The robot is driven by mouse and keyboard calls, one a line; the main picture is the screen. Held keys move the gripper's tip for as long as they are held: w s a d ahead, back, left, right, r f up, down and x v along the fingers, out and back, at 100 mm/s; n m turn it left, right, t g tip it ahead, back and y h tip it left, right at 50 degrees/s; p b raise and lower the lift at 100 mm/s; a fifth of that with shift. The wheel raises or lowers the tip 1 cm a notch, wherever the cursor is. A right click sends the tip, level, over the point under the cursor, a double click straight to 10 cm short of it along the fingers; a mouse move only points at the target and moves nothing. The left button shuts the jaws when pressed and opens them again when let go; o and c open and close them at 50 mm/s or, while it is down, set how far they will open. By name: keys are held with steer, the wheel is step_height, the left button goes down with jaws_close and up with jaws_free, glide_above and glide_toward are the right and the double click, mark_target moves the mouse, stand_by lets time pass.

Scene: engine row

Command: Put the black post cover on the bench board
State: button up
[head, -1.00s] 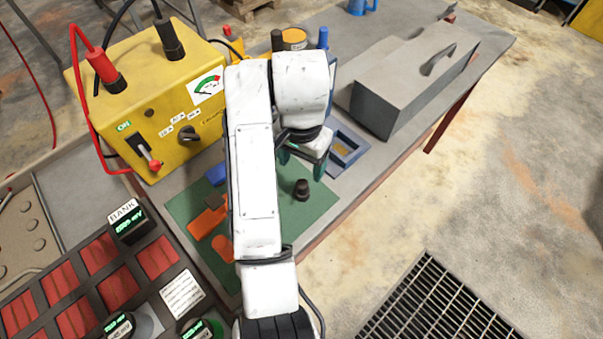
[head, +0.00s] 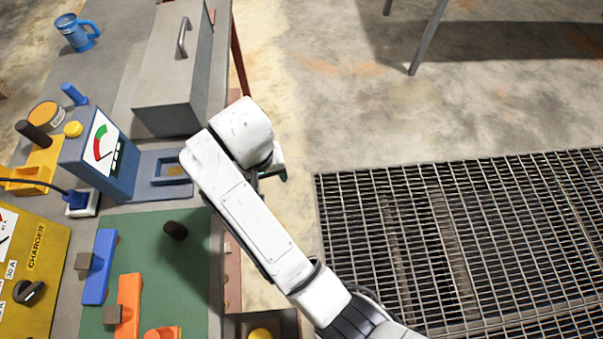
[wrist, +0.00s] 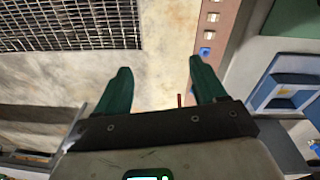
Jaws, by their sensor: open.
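The small black post cover (head: 175,231) stands on the green board (head: 195,275) on the bench, near its upper right part in the head view. Nothing holds it. I take the green board to be the bench board. My gripper shows in the wrist view (wrist: 160,68) with its two green fingers wide apart and nothing between them. In the head view it is mostly hidden behind my wrist, right of the bench edge and above the floor, apart from the cover. The cover is not visible in the wrist view.
Blue (head: 100,266) and orange (head: 129,306) blocks lie on the green board. A blue meter box (head: 124,170), a blue tray (head: 196,168) and a grey toolbox (head: 170,108) stand beyond it. A yellow charger (head: 45,262) is at left. Open floor and a grate (head: 470,240) lie right.

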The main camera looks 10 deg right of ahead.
steer(key=s+d+f, duration=0.2)
steer(key=s+d, duration=0.1)
steer(key=d, duration=0.4)
steer(key=s+d+f+m, duration=0.1)
steer(key=s+d+f, duration=0.15)
steer(key=d, duration=0.55)
steer(key=s+d+f, duration=0.1)
steer(key=s+d, duration=0.3)
steer(key=d, duration=0.3)
steer(key=s+d, duration=0.3)
steer(key=s, duration=0.4)
steer(key=s+d+m, duration=0.1)
steer(key=s+d, duration=0.3)
steer(key=s, duration=0.3)
steer(key=shift+s+d, duration=0.15)
steer(key=shift+s, duration=0.05)
